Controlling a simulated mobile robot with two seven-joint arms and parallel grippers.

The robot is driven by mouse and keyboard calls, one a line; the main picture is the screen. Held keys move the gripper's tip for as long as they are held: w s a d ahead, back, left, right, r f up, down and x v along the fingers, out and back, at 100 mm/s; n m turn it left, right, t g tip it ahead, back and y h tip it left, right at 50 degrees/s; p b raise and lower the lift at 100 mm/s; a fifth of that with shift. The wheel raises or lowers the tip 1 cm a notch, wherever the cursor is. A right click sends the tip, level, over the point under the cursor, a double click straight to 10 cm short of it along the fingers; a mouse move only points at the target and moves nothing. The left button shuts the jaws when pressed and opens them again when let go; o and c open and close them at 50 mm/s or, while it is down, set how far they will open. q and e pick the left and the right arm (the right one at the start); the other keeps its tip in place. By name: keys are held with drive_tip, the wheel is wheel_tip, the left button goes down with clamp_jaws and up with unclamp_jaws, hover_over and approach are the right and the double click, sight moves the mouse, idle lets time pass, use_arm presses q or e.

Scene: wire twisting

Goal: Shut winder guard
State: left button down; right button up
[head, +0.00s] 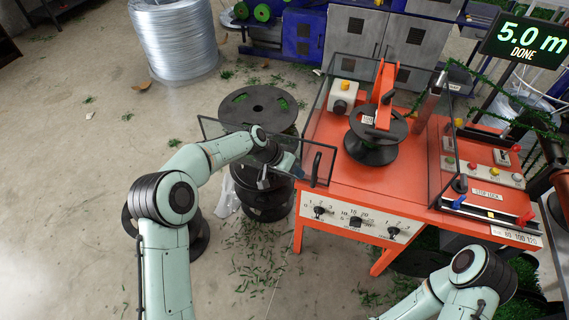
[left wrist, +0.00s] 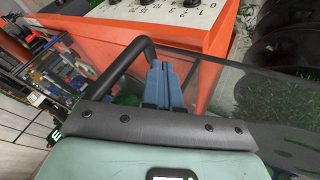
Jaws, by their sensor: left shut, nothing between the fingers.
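The orange winder (head: 345,195) stands right of centre with a clear, dark-framed guard box around its black spool (head: 375,135). A clear guard panel (head: 228,132) juts out left from the winder's front left corner, so the front of the box looks open. Its black handle (head: 317,166) is at the panel's right end; it also shows in the left wrist view (left wrist: 118,70). My left gripper (head: 291,163) is at the panel, just left of the handle. Its blue fingers (left wrist: 164,85) are shut and empty, close beside the handle; contact is unclear. My right gripper is out of view.
Stacked dark spools (head: 258,108) stand behind and below the panel. A wire coil (head: 173,42) is at the back left. A display (head: 524,40) reads "5.0 m DONE". My right arm is at the bottom right. The floor at left is mostly clear.

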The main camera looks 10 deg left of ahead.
use_arm(q)
drive_tip(key=shift+s+d, duration=0.2)
drive_tip(key=shift+d, duration=0.35)
drive_tip(key=shift+s+d, duration=0.15)
drive_tip(key=shift+d, duration=0.35)
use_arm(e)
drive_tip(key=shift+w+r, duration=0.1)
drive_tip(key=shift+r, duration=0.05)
use_arm(q)
drive_tip(key=shift+d, duration=0.1)
